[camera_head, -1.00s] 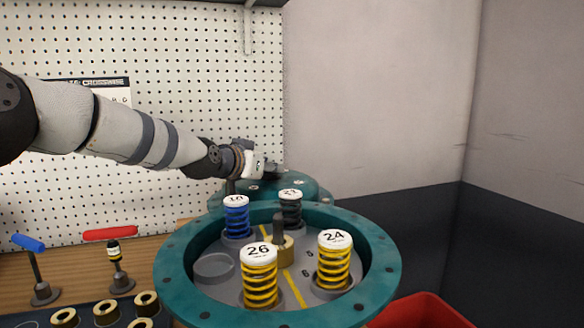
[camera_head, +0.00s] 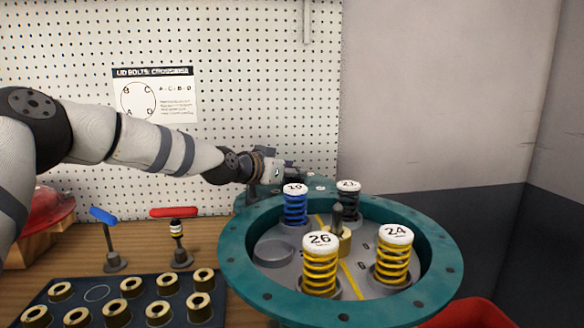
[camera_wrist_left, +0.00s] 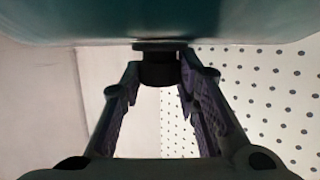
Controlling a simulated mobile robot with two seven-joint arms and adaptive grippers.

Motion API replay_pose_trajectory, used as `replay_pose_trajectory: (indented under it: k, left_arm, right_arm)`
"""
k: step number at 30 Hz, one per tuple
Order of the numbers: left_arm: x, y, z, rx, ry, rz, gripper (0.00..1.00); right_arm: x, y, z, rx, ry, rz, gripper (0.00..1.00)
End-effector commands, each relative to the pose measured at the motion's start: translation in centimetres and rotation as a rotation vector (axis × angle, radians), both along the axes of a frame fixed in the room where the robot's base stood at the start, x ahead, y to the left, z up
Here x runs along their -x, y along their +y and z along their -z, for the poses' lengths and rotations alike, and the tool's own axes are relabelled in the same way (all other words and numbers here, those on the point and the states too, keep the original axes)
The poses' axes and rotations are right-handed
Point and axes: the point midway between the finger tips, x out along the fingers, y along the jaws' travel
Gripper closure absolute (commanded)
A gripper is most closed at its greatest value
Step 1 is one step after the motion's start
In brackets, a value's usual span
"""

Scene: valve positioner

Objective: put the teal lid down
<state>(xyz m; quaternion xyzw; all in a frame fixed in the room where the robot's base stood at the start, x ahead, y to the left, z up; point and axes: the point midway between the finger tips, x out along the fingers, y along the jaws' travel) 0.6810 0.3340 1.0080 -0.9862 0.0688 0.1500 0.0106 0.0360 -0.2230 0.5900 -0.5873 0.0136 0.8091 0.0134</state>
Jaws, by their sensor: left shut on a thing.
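The teal lid (camera_head: 252,197) is behind the round teal housing (camera_head: 236,262) in the head view, partly hidden by its rim and springs. My left gripper (camera_head: 292,176) is over the lid. In the left wrist view, the gripper (camera_wrist_left: 160,72) is shut on a dark knob (camera_wrist_left: 158,68) on the lid. The lid's teal surface (camera_wrist_left: 160,22) spans the top of that view. Whether the lid touches the bench is hidden. My right gripper is not in view.
The open housing holds two yellow springs (camera_head: 320,272), a blue spring (camera_head: 295,207), a dark spring (camera_head: 348,203) and an empty round recess (camera_head: 273,253). Brass rings sit on a dark tray (camera_head: 98,293). Two T-handled tools (camera_head: 174,213) stand left. A red bin (camera_head: 470,315) is right.

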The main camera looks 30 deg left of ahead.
Motion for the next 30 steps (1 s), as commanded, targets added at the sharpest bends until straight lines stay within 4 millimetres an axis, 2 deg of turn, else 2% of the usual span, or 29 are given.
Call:
replay_pose_trajectory:
  k: [2,3,6,14,17,20,24,30]
  left_arm:
    - [-0.1,0.0,-0.5,0.000,-0.013,-0.002,1.00]
    - [0.0,0.0,0.0,0.000,-0.002,0.000,0.69]
    - [0.0,0.0,0.0,0.000,-0.002,0.000,0.51]
    - [0.0,0.0,0.0,-0.001,-0.002,0.000,0.51]
    - [0.4,0.1,-0.5,0.000,-0.004,0.000,0.51]
    - [2.1,0.3,-1.7,0.001,-0.011,0.000,0.51]
    - [5.6,0.8,-3.4,0.001,-0.020,0.000,0.51]
    - [10.0,1.4,-4.5,0.000,-0.019,0.000,0.51]
  right_arm:
    - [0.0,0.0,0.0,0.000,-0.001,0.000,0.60]
    - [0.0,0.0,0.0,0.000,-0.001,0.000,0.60]
    - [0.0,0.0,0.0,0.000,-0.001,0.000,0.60]
    - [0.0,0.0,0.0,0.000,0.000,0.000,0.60]
    - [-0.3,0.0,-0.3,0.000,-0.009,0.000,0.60]
    - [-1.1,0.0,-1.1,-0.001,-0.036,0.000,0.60]
    - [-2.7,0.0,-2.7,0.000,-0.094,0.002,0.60]
    - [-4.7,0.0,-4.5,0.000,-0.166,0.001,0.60]
